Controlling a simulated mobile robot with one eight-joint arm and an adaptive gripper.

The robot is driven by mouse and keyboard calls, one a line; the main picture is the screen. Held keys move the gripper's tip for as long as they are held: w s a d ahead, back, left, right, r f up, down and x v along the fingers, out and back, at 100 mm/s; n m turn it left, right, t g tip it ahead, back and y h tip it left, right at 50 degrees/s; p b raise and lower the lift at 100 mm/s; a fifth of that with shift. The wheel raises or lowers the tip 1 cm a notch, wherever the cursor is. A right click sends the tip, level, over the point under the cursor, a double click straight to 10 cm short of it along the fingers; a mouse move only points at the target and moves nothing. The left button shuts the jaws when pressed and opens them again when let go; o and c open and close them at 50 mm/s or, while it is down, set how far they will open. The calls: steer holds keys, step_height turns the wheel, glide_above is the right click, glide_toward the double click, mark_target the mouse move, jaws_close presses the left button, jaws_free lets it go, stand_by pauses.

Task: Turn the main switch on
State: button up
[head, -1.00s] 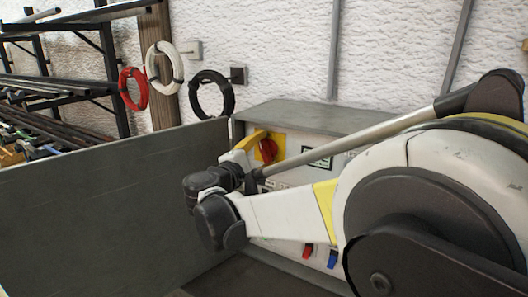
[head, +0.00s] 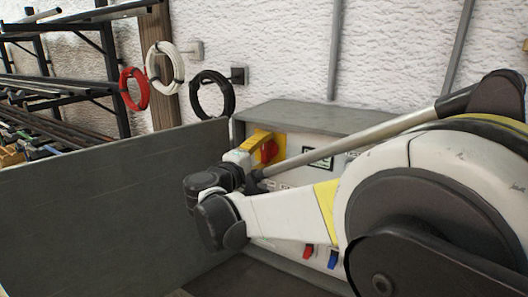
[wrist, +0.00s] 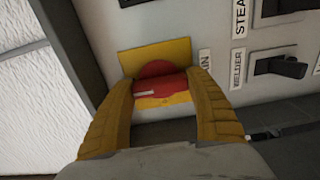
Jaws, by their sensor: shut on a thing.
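The main switch is a red rotary knob (wrist: 158,82) on a yellow plate (wrist: 148,60). In the wrist view its grip bar lies roughly across the picture, with a white mark toward the left. The label beside it is partly covered and shows only "IN". My gripper (wrist: 160,88) has its yellow fingers on both sides of the bar and is shut on it. In the head view the red knob (head: 269,152) shows beside a yellow finger of my gripper (head: 256,138), and my wrist hides part of the panel.
A black lever switch (wrist: 280,68) labelled "WELDER" sits right of the knob. Red (head: 308,251) and blue (head: 333,259) parts show low on the control box (head: 310,118). A dark upright panel (head: 110,205) stands left of my wrist. Cable coils hang on the wall behind.

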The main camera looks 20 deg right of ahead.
steer(key=o, duration=1.2)
steer(key=shift+c, duration=0.2)
steer(key=shift+s+a, duration=0.1)
steer(key=v, duration=1.1)
steer(key=shift+s+a, duration=0.25)
steer(key=shift+s, duration=0.05)
